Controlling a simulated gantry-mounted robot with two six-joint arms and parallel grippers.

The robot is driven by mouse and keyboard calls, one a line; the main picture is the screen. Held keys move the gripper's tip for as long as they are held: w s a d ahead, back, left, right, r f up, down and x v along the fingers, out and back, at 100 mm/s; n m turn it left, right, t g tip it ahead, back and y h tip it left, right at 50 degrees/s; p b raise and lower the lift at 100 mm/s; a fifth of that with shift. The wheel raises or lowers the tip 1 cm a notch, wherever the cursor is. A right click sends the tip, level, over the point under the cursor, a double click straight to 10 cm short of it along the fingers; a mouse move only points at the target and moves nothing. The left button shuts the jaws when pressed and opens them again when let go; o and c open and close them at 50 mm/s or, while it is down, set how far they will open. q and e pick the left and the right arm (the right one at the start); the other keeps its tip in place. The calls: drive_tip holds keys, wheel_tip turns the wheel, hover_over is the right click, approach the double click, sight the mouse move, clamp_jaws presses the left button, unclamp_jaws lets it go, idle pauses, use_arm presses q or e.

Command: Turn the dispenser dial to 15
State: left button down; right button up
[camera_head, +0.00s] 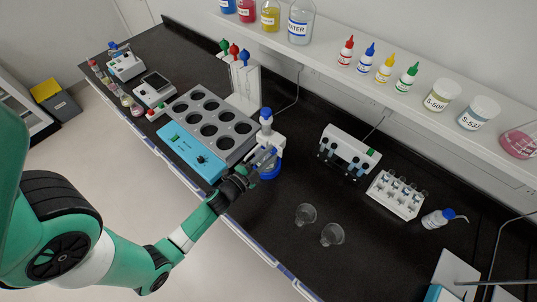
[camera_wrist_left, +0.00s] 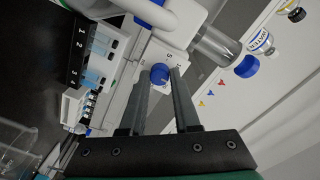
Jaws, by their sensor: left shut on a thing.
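The dispenser (camera_head: 266,115) stands on the black bench, with a blue cap on top and a blue part low down. My left gripper (camera_head: 264,157) reaches it from the front left. In the left wrist view the blue dial (camera_wrist_left: 160,75) sits on the white dispenser body (camera_wrist_left: 188,22) between the two fingertips of the left gripper (camera_wrist_left: 161,78), which is shut on it. Small dark marks surround the dial, but its setting is too small to read surely. My right gripper is not in view.
A grey rack with round holes (camera_head: 212,117) and a blue box (camera_head: 188,151) are close left of the dispenser. Two clear funnels (camera_head: 332,234) lie to its right. A shelf with bottles (camera_head: 443,94) runs behind.

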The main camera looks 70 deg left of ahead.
use_arm(q)
drive_tip(key=c, duration=0.9)
unclamp_jaws()
drive_tip(key=shift+s, duration=0.15)
drive_tip(key=p+v, duration=0.1)
drive_tip(key=v, duration=1)
drive_tip(key=shift+s+d, duration=0.1)
drive_tip(key=shift+s, duration=0.1)
